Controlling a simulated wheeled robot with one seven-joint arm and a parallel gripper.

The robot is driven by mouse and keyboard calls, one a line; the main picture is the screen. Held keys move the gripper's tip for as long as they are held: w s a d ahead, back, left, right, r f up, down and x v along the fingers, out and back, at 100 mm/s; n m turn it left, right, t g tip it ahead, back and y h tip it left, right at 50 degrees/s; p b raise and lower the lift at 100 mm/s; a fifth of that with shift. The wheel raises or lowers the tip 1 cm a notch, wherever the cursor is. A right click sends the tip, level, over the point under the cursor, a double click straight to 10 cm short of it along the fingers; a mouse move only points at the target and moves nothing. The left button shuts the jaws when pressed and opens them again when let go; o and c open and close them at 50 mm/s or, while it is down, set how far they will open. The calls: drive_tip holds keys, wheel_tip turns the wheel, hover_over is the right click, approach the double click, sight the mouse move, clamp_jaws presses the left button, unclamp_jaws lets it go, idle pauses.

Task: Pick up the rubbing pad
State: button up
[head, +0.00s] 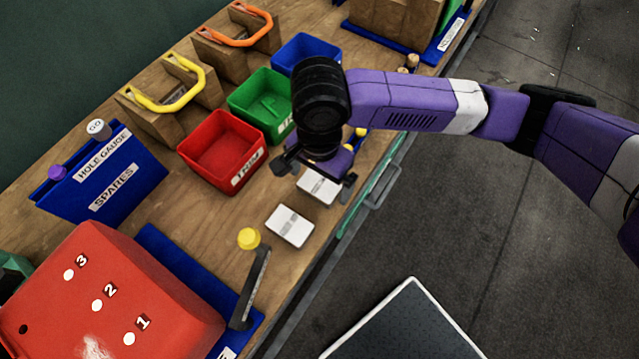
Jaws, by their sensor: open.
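Two small white blocks with grey print lie on the wooden bench near its front edge. The nearer white block (290,226) is fully in view. The farther white block (319,188) is under my gripper and partly hidden by it. The print is too small to read, so I cannot tell which one, if either, is the rubbing pad. My gripper (316,174) points down with its dark fingers spread, one to the left and one to the right of the farther block. I cannot tell how high it is above it.
A red bin (222,150), a green bin (262,103) and a blue bin (306,54) stand behind my gripper. A green drawer front with a handle (381,187) lines the bench edge.

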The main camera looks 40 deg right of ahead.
sight(319, 185)
drive_tip(key=shift+f, duration=0.3)
drive_tip(key=c, duration=1.4)
drive_tip(key=shift+r, duration=0.15)
wheel_tip(319, 185, up, 20)
drive_tip(key=shift+f+p, duration=0.1)
drive_tip(key=shift+p, duration=0.95)
